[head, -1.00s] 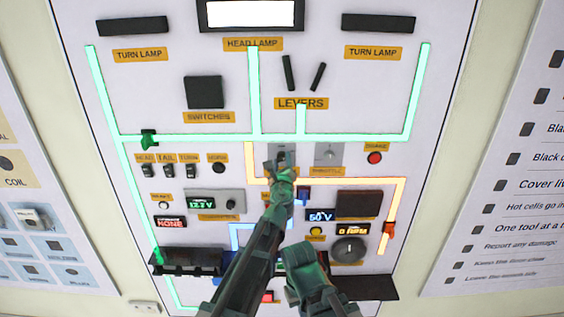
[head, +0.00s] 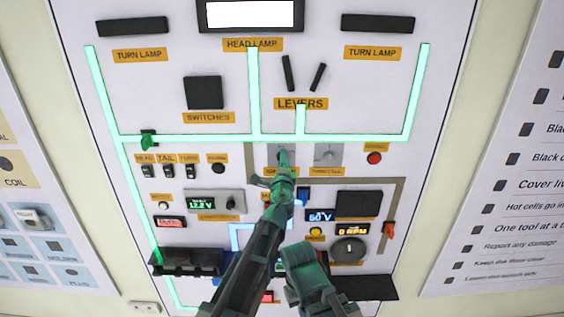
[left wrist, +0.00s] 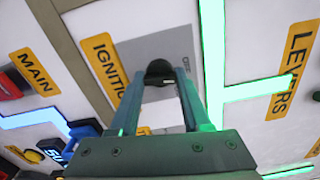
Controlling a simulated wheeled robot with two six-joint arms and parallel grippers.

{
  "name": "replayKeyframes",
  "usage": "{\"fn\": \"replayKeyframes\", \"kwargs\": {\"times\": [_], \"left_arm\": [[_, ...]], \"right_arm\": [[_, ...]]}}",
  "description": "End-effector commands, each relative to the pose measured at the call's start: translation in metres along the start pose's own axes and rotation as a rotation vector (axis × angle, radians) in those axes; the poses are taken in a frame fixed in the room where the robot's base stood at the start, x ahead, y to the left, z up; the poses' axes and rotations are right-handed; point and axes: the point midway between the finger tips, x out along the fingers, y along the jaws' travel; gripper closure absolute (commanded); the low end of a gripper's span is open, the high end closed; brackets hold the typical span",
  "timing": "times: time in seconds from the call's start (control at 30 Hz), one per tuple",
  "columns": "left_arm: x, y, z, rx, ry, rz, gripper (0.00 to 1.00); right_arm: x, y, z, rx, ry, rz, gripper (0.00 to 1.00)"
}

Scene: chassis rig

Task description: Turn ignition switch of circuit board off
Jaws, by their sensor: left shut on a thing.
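The circuit board (head: 350,110) is a white upright panel with lit traces and labelled parts. The ignition switch is a dark round knob (left wrist: 159,72) on a grey plate beside the orange "IGNITION" label (left wrist: 108,68) in the left wrist view. My left gripper (head: 283,158) reaches up to the grey ignition plate (head: 274,150) in the head view, hiding most of the switch. In the left wrist view my left gripper (left wrist: 160,82) has its two green fingers on either side of the knob, shut on it.
A throttle plate (head: 329,153) sits just right of the ignition plate, with a red button (head: 375,158) farther right. Toggle switches (head: 168,171) are to the left. A dark shelf (head: 185,262) juts out at the lower left. The trace near the ignition is grey; upper traces glow green.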

Motion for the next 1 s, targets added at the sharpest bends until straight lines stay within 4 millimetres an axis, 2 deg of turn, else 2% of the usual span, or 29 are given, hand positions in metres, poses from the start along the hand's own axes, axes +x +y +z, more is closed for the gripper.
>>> {"fn": "replayKeyframes", "kwargs": {"times": [0.3, 0.9, 0.93, 1.0], "left_arm": [[-0.0011, 0.0005, 0.0004, -0.135, -0.001, 0.001, 1.00], [-0.0015, 0.0007, 0.0004, -0.172, -0.001, 0.001, 1.00], [-0.0015, 0.0007, 0.0004, -0.172, -0.001, 0.001, 0.51], [-0.0014, 0.0006, 0.0004, -0.171, -0.001, 0.001, 0.38]], "right_arm": [[0.0003, 0.0000, 0.0000, 0.000, 0.000, 0.000, 1.00], [0.0004, 0.0000, 0.0000, 0.000, 0.000, 0.000, 1.00], [0.0004, 0.0000, 0.0000, 0.000, 0.000, 0.000, 1.00], [0.0004, 0.0000, 0.0000, 0.000, 0.000, 0.000, 1.00]]}}
